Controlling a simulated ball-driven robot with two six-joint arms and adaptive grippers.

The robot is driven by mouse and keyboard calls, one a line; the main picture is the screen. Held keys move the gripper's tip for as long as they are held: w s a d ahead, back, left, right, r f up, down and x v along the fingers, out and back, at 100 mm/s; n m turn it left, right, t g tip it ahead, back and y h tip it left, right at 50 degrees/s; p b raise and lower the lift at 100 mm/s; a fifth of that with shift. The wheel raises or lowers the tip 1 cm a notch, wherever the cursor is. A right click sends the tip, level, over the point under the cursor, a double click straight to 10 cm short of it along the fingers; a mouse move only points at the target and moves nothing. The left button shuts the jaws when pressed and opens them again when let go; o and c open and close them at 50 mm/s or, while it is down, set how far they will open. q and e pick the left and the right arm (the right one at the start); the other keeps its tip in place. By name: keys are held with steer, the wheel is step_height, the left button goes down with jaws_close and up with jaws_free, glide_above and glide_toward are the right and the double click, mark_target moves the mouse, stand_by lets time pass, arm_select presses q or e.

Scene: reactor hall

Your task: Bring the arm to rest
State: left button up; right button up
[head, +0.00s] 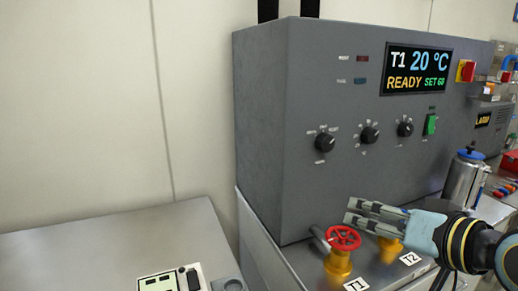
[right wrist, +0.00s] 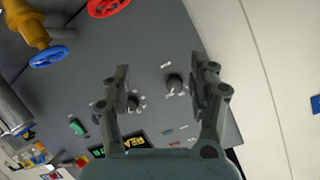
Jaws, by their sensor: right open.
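My right gripper (head: 350,213) reaches in from the right in the head view, in front of the lower part of the grey control cabinet (head: 262,120). Its two fingers are apart and nothing is between them. In the right wrist view the open fingers (right wrist: 160,62) stand before the cabinet face, with black knobs behind them. The gripper is above the valves and does not appear to grip either. My left gripper is in neither view.
A red valve wheel (head: 343,238) is by label T1; a yellow valve (head: 388,252) by T2 is partly hidden behind my gripper. Its blue wheel (right wrist: 48,57) shows in the wrist view. A metal flask (head: 462,180) stands at right. The grey worktop (head: 100,245) at left has free room.

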steer(key=s+d+f+n+g+h, duration=0.1)
steer(key=s+d+f+g+h, duration=0.15)
steer(key=s, duration=0.55)
steer(key=s+d+f+n+g+h, duration=0.1)
steer(key=s+f+g, duration=0.3)
steer(key=s, duration=0.4)
steer(key=s+d+f+n+g+h, duration=0.1)
steer(key=s+d+f+g+h, duration=0.15)
steer(key=s, duration=0.55)
step_height(320, 180, down, 36)
steer(key=s+d+g+b, duration=0.2)
steer(key=b, duration=0.7)
steer(key=s+f+b, duration=0.3)
steer(key=s+f, duration=0.6)
steer(key=f, duration=0.3)
steer(key=s+d+f+g+b, duration=0.1)
steer(key=s+f+b, duration=0.3)
steer(key=s+f, duration=0.6)
steer(key=shift+d+f+m+y, duration=0.2)
steer(key=shift+f+m+y, duration=0.15)
steer(key=shift+f, duration=0.6)
steer(key=shift+c, duration=0.3)
